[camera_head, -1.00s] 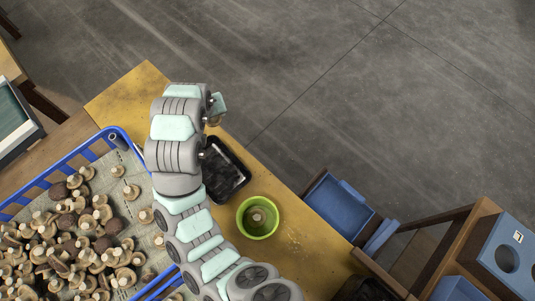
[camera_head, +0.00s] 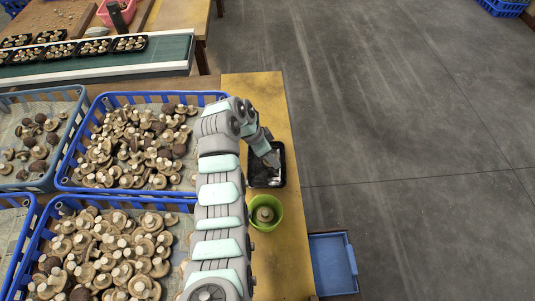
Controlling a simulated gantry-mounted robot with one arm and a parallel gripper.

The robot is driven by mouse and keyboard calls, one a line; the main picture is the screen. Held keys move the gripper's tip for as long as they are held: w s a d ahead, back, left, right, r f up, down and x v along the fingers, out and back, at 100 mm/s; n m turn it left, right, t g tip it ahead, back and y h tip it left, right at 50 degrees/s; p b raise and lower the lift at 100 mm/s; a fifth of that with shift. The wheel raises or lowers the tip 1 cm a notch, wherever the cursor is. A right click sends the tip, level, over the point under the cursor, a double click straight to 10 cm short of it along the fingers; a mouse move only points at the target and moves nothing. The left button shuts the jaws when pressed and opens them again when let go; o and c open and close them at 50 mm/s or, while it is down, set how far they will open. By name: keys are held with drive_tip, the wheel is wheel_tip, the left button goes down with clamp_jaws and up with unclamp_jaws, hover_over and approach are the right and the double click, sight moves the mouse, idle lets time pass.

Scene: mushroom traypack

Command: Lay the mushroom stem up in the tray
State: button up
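The black tray (camera_head: 281,178) lies on the yellow wooden table, right of my arm. My gripper (camera_head: 272,161) points down over the middle of the tray, its tip close to or inside it. The fingers are too small to tell whether they are open or shut, or whether they hold a mushroom. Small pale patches show on the tray floor, too unclear to name. A mushroom (camera_head: 264,214) sits in a green bowl (camera_head: 279,216) just below the tray in the picture.
Blue crates (camera_head: 75,160) full of mushrooms stand left of my arm. A conveyor (camera_head: 165,50) with packed black trays (camera_head: 130,44) runs at the upper left. A blue bin (camera_head: 333,264) is at the lower right. The table strip (camera_head: 255,88) beyond the tray is bare.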

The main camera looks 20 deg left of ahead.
sight(267, 165)
drive_tip(key=shift+s+a+m+g, duration=0.25)
drive_tip(key=shift+s+m, duration=0.15)
drive_tip(key=shift+m, duration=0.15)
drive_tip(key=shift+s+a+m+g, duration=0.15)
drive_tip(key=shift+s+m+g, duration=0.15)
drive_tip(key=shift+m, duration=0.25)
drive_tip(key=shift+s+f+b, duration=0.15)
drive_tip(key=shift+f+b, duration=0.5)
drive_tip(key=shift+f, duration=1.2)
drive_tip(key=shift+f+b, duration=1.35)
drive_tip(key=shift+f, duration=0.55)
drive_tip(key=shift+f+b, duration=0.3)
drive_tip(key=shift+b, duration=0.05)
drive_tip(key=o, duration=1)
drive_tip(key=shift+c, duration=0.2)
